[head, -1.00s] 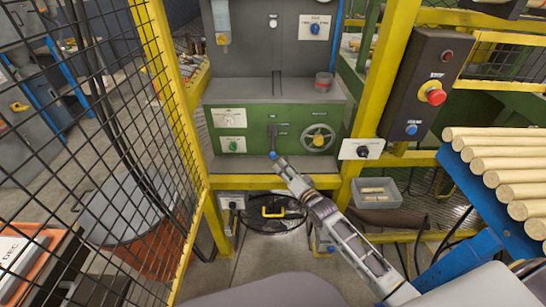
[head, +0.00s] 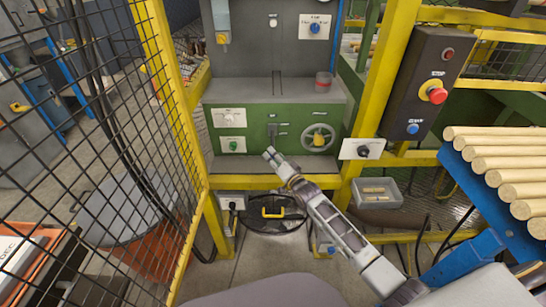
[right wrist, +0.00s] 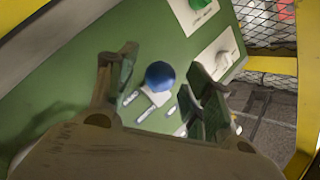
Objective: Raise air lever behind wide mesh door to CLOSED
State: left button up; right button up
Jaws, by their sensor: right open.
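The air lever (head: 272,131) is a dark lever on the green machine panel (head: 239,118), beside small white labels. In the head view its lower end is hidden behind my right gripper (head: 269,153). In the right wrist view a blue ball knob (right wrist: 160,74) faces me between my two open fingers, with no visible contact. Small labels lie beside it. My right gripper is open and empty, in front of the knob. A yellow-framed mesh panel (head: 166,95) stands at the left; I cannot tell whether it is the wide door. My left gripper is not in view.
A handwheel (head: 319,138) is right of the lever, and a black rotary switch on a white plate (head: 362,149) is further right. A yellow rail (head: 235,182) runs below the panel. A red stop button (head: 437,96) and a rack of wooden rods (head: 495,152) are at the right.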

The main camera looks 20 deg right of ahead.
jog(key=shift+w+a, duration=0.15)
jog(key=shift+w, duration=0.55)
grip_shut()
